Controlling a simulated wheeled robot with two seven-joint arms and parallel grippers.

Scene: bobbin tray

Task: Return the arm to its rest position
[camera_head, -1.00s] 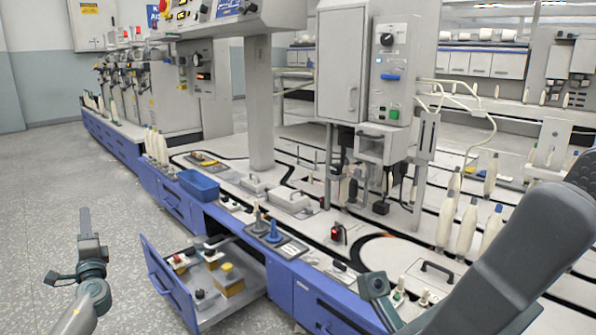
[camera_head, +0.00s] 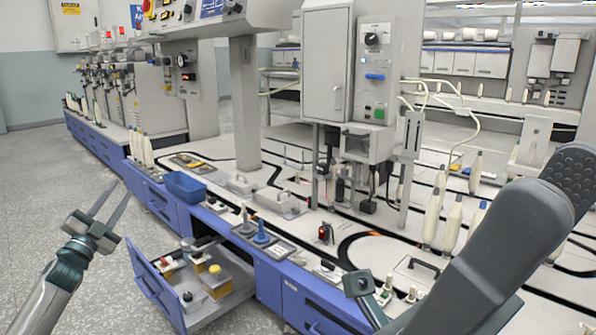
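My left gripper (camera_head: 123,188) is at the left, over the grey floor, and points up and to the right. Its two thin grey fingers stand apart with nothing between them. It is clear of the open drawer to its right. My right arm crosses the lower right as a large dark grey link in front of the table. A small teal part of that arm shows near the table's front edge. The fingers of my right gripper do not show.
An open drawer (camera_head: 150,287) with several small parts juts out beside my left arm. A blue bin (camera_head: 185,187) stands on the table edge. White bobbins (camera_head: 452,222) stand behind my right arm. Floor (camera_head: 50,172) at the left is free.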

